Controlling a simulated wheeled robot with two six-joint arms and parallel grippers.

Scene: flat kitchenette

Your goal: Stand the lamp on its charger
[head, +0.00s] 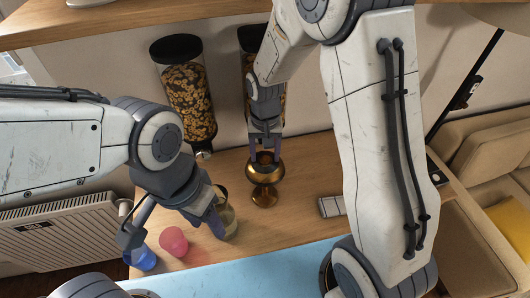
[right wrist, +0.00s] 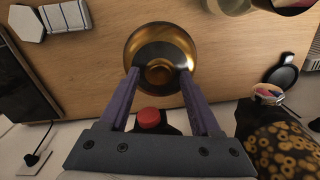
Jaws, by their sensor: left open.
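A brass, goblet-shaped thing (head: 264,195), apparently the lamp, stands upright on the wooden counter, with a wide bowl-like top over a narrower foot. My right gripper (head: 265,154) is above and behind it. In the right wrist view its fingers (right wrist: 160,72) are spread and overlap the bowl's rim (right wrist: 160,28); whether they touch it I cannot tell. A white hexagonal pad (right wrist: 28,22), possibly the charger, lies beside a white ribbed block (right wrist: 66,17); the pad is hidden in the head view. My left gripper (head: 172,240) is open near an olive glass vessel (head: 229,222).
A pink cup (head: 173,241) and a blue cup (head: 144,258) are at the left by my left gripper. Cereal dispensers (head: 186,90) stand along the wall. The ribbed block (head: 331,206) lies right of the brass thing. Bare counter (head: 310,170) lies between them.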

